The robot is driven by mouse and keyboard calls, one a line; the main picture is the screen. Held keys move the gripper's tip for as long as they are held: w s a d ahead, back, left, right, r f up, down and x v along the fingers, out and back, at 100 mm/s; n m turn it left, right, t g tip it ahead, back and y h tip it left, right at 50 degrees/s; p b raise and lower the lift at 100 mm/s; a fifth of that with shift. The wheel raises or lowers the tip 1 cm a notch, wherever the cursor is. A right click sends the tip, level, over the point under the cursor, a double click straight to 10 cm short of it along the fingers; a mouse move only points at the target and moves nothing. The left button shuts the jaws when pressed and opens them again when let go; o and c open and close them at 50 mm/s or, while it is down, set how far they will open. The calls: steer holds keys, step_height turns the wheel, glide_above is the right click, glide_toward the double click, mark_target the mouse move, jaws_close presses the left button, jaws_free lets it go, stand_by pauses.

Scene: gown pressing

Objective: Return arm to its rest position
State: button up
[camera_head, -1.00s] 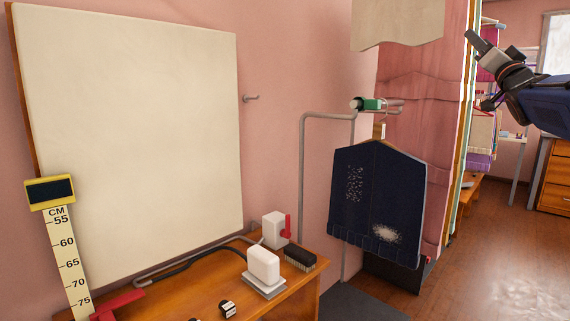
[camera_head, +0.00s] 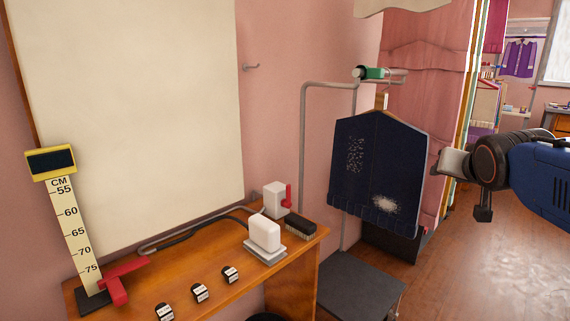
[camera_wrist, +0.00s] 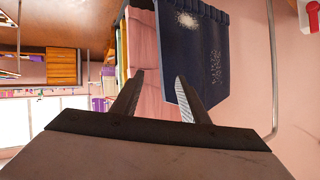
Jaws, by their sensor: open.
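My gripper (camera_wrist: 156,98) is open and empty in the wrist view, its two dark fingers spread apart. In the head view my gripper (camera_head: 436,166) is at the right, just right of the hanging navy garment; its fingertips are hard to make out there. The navy garment (camera_head: 375,175) hangs from a hanger on a grey stand, with a white patch near its lower hem and pale specks higher up. It shows upside down in the wrist view (camera_wrist: 215,50), beyond the fingers. A gap between gripper and garment cannot be judged.
A wooden table (camera_head: 185,280) at lower left holds a white device (camera_head: 264,232), a dark brush (camera_head: 300,227) and several small labelled blocks. A measuring post (camera_head: 68,215) stands at its left. A green-and-white steamer-like item (camera_head: 370,73) rests atop the stand. Floor at lower right is clear.

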steer(key=s+a+f+n+g+y, duration=0.1)
steer(key=s+a+f, duration=0.4)
steer(key=s+f, duration=0.6)
steer(key=s+a+f+n+g+y, duration=0.2)
steer(key=s+a+f+n+g, duration=0.2)
steer(key=s+f, duration=0.8)
steer(key=shift+a+g, duration=0.5)
steer(key=shift+g, duration=0.7)
steer(key=shift+w, duration=0.1)
